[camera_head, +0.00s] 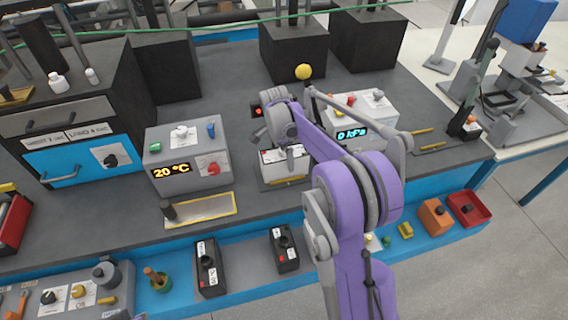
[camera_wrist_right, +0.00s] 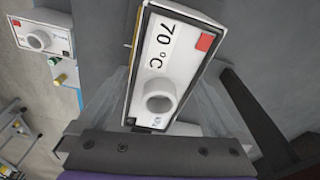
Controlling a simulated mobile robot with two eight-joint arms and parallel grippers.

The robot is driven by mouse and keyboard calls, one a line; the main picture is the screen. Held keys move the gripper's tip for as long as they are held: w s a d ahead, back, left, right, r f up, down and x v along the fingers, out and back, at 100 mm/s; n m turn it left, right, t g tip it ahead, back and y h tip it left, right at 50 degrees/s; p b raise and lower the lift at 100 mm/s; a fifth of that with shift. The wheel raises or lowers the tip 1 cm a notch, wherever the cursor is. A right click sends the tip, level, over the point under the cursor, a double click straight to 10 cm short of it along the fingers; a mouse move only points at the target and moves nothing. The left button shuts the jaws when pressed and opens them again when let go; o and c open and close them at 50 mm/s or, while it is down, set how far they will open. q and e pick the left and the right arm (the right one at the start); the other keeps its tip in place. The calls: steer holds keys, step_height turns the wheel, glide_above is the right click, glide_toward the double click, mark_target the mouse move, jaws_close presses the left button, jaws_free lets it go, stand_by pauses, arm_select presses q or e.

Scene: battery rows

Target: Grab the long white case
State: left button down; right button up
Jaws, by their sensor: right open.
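The long white case (camera_wrist_right: 172,70) fills the middle of the right wrist view. It has a "70 °C" label, a round grey knob and a red square on its top face. In the head view the white case (camera_head: 272,157) stands on the dark bench top, partly hidden by my right arm. My right gripper (camera_wrist_right: 165,100) is open, and its see-through fingers show on both sides of the case. I cannot tell whether they touch it. In the head view my right gripper (camera_head: 290,160) is over the case. My left gripper is not in view.
A grey box with a "20 °C" display (camera_head: 187,157) stands left of the case. A white box with a blue display (camera_head: 362,115) is close on the right. A yellow-edged tray (camera_head: 208,208) lies in front. Black switch boxes (camera_head: 209,268) sit on the lower blue ledge.

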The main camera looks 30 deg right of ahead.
steer(key=c, duration=1.5)
steer(key=shift+r, duration=0.1)
